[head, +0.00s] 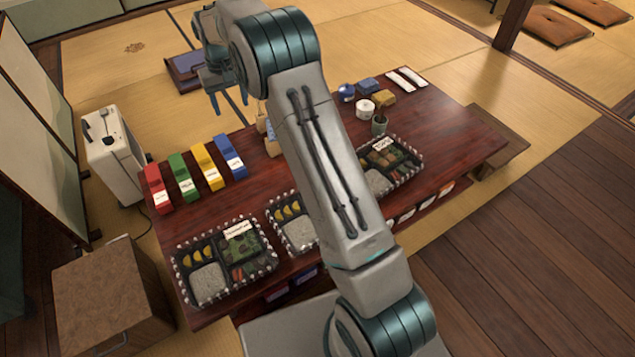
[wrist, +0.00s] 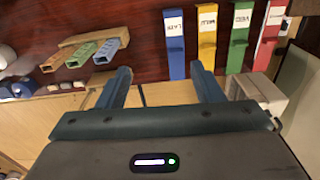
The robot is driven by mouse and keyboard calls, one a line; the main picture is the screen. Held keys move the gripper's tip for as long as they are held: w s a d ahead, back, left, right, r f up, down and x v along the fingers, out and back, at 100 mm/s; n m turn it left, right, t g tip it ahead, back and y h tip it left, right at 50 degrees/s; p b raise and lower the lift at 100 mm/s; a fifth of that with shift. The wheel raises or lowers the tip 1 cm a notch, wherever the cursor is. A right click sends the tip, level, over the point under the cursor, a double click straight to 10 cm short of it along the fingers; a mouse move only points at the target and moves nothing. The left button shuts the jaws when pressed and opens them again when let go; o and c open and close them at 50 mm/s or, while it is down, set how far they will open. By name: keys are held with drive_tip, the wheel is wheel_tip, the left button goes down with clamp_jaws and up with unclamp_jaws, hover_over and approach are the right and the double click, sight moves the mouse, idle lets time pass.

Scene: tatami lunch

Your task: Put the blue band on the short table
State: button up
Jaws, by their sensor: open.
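The blue band (head: 229,157) lies on the dark red table (head: 205,210), rightmost in a row of coloured bands. I cannot tell for certain which piece is the short table; a brown wooden cabinet (head: 110,300) stands at the lower left.
Yellow (head: 207,167), green (head: 184,178) and red (head: 158,188) bands lie left of the blue one. Filled lunch boxes (head: 225,262) line the near side. A white appliance (head: 115,155) stands at the left. Cups and cloths sit at the far right, partly behind my arm.

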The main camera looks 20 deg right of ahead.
drive_tip(key=s+d+r, duration=0.3)
drive_tip(key=s+r, duration=0.2)
drive_tip(key=s, duration=0.4)
drive_tip(key=s+d+r, duration=0.4)
drive_tip(key=s, duration=0.5)
drive_tip(key=s+d+f, duration=0.1)
drive_tip(key=s, duration=0.9)
drive_tip(key=s+d+f+m, duration=0.1)
drive_tip(key=s+d, duration=0.1)
drive_tip(key=s, duration=0.8)
drive_tip(key=shift+s+f+m+t, duration=0.3)
drive_tip(key=shift+s+f+t, duration=0.1)
drive_tip(key=shift+d, duration=0.1)
